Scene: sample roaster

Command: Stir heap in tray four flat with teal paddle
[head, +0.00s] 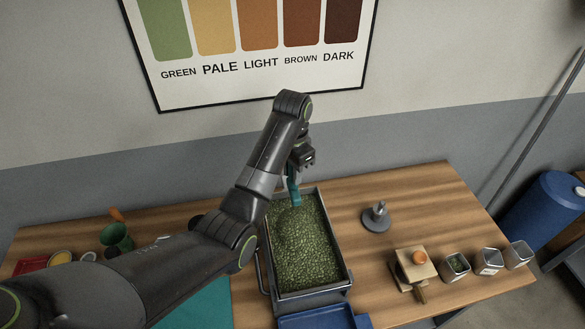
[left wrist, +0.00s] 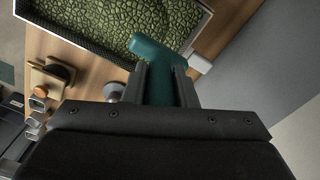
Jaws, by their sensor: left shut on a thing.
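My left gripper (head: 298,176) is shut on the teal paddle (head: 294,192) over the far end of a metal tray (head: 346,262). In the left wrist view, the gripper's (left wrist: 168,90) two fingers flank the teal handle (left wrist: 158,82), and the paddle's end overlaps the tray's edge. The tray is full of green beans (head: 306,246), which look slightly raised toward the far left part. Whether the paddle touches the beans I cannot tell. No number shows on the tray. My right gripper is not in view.
A grey round stand (head: 376,217) is right of the tray. A small wooden block stand (head: 414,268) and several metal tins (head: 455,266) stand farther right. A green cup (head: 116,237) is at left.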

